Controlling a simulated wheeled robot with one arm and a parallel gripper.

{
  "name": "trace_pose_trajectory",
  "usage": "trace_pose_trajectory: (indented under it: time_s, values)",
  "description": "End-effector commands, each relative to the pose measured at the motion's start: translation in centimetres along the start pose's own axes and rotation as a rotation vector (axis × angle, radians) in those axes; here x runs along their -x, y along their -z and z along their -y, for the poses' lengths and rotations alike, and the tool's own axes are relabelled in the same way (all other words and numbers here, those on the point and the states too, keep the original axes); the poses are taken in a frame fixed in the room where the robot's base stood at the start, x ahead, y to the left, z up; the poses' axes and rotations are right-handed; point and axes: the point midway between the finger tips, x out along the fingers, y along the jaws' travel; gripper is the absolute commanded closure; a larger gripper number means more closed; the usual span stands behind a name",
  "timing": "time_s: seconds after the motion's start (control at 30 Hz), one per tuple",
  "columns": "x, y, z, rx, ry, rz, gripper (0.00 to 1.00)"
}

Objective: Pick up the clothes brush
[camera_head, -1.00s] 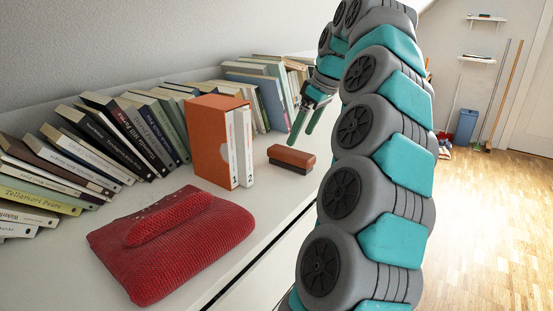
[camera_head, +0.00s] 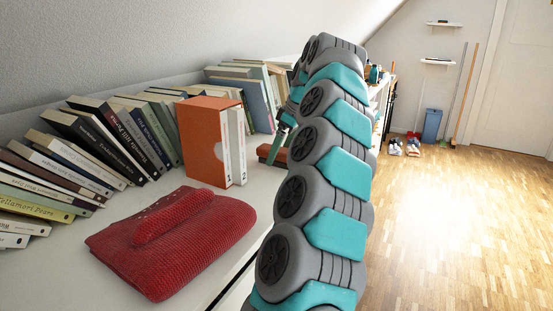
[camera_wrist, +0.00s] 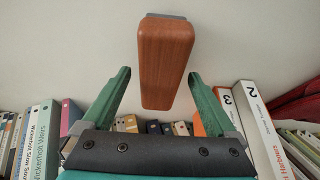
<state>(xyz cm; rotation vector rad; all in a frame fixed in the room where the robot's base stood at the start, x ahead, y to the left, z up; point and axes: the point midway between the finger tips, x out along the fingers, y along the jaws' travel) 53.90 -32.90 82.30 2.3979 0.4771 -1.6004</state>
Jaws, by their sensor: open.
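The clothes brush is a reddish-brown wooden block with a grey strip on one side. In the head view, the brush (camera_head: 264,152) lies on the white surface just right of the orange book case, partly hidden by my gripper (camera_head: 279,144). In the wrist view, the brush (camera_wrist: 165,58) lies lengthwise between the two green fingers of my gripper (camera_wrist: 159,75). The fingers are apart, with a gap visible on each side of the brush. Its far end extends beyond the fingertips.
An orange case (camera_head: 203,142) with white volumes stands left of the brush. A folded red knitted garment (camera_head: 170,245) lies in front. Leaning books (camera_head: 110,135) line the wall. The white surface (camera_head: 262,185) is clear between garment and brush.

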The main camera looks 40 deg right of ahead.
Motion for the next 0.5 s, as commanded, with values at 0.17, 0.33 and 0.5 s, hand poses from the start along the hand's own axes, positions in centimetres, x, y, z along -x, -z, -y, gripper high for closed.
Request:
trace_pose_trajectory:
  time_s: [0.17,0.33,0.5]
  values:
    - [-0.04,-0.01,0.02,0.000,0.000,0.000,0.07]
    - [-0.25,-0.10,0.05,0.000,0.001,0.001,0.07]
    - [-0.44,-0.16,0.06,0.000,0.001,0.001,0.07]
